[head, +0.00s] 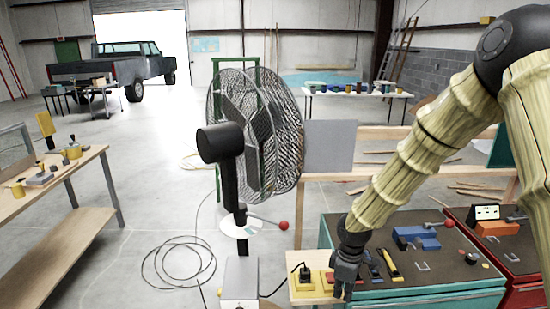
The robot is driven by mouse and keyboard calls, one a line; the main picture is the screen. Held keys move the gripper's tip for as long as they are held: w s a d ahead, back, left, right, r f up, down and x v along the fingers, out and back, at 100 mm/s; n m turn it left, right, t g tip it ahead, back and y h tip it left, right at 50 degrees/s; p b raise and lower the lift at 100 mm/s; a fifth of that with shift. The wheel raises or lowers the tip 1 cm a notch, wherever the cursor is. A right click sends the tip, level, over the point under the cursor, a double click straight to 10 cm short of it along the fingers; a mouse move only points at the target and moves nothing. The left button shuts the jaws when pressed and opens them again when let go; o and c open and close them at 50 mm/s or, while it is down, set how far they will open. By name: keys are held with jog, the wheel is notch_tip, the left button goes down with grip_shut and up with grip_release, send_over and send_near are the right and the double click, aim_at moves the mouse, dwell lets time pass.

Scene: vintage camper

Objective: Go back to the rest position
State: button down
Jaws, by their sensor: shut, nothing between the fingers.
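My gripper (344,291) hangs at the end of my arm in the lower middle of the head view, pointing down. Its fingers are shut and I see nothing between them. It is in front of the left edge of a teal tool cart (420,302) and beside a small wooden surface (308,296) with a yellow block and a black plug on it. Whether the fingertips touch anything below cannot be told. My arm comes down from the upper right.
A large black pedestal fan (254,130) stands just left of my gripper, its cable looped on the floor. Tools lie on the cart. A red cart (525,296) adjoins it. A wooden workbench (60,185) is at left. Floor between bench and fan is mostly clear.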

jog(key=s+a+f+m+y+b, duration=0.1)
jog(key=s+f+m+b, duration=0.15)
jog(key=s+f, duration=0.7)
jog(key=s+a+f+m+y+b, duration=0.15)
jog(key=s+f+m, duration=0.25)
jog(key=s+f, duration=0.55)
jog(key=s+d+f+m+h+b, duration=0.1)
jog(key=s+d+f+m, duration=0.2)
jog(key=s+f, duration=0.3)
jog(key=s+d+f+m+h+b, duration=0.1)
jog(key=s+d+f+m, duration=0.2)
jog(key=s+f, duration=0.4)
jog(key=s, duration=0.3)
jog(key=shift+s+f+b, duration=0.2)
jog(key=shift+s+b, duration=0.15)
jog(key=shift+s, duration=0.05)
jog(key=shift+h, duration=0.25)
